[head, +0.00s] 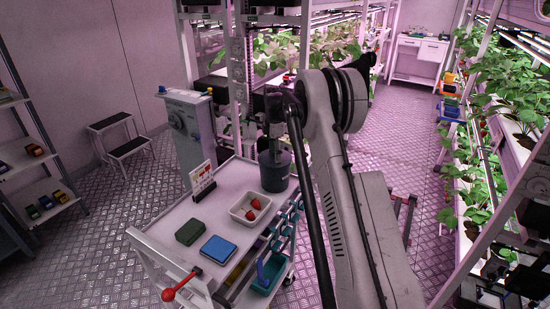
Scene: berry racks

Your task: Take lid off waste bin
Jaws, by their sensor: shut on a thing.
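The dark grey waste bin (275,178) stands upright at the back right corner of the white cart. My gripper (275,138) points straight down over the top of the bin and is shut on the bin's lid. The lid is small and dark here, and the fingers and the arm partly hide it. I cannot tell whether the lid touches the bin's rim or is a little above it.
On the cart (163,222) are a white tray (238,217) with red strawberries, a green box (190,231), a blue box (218,248) and a sign card (202,180). A grey cabinet (187,128) stands behind.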

